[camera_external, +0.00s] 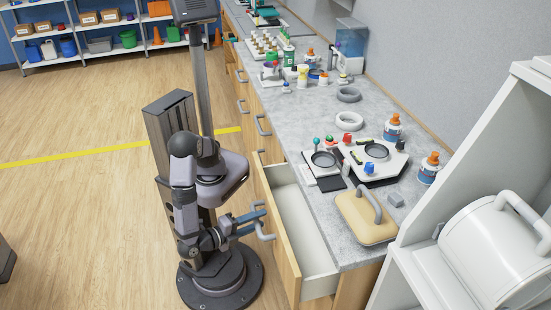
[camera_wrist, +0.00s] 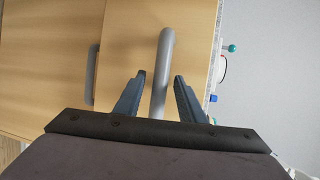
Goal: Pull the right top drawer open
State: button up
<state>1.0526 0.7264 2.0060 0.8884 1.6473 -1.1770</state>
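The top drawer (camera_external: 304,230) nearest the camera stands pulled out from the grey-topped counter, its pale, empty inside showing. Its wooden front (camera_external: 280,239) carries a grey bar handle (camera_external: 265,236), which also shows in the wrist view (camera_wrist: 162,65). My gripper (camera_external: 259,210) is at this handle. In the wrist view my gripper (camera_wrist: 160,76) has one blue finger on each side of the handle, with a narrow gap visible on both sides, so it looks open around the bar rather than shut on it.
Closed drawers with similar handles (camera_external: 263,126) run along the counter (camera_external: 318,109). On top are a tan block with a grey handle (camera_external: 365,218), microscope-like devices and bottles (camera_external: 428,168). A white shelf unit with a canister stands at right.

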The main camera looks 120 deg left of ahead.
jog(key=shift+s+d, duration=0.1)
jog(key=v, duration=0.7)
dwell(0.4)
jog(key=shift+r, duration=0.1)
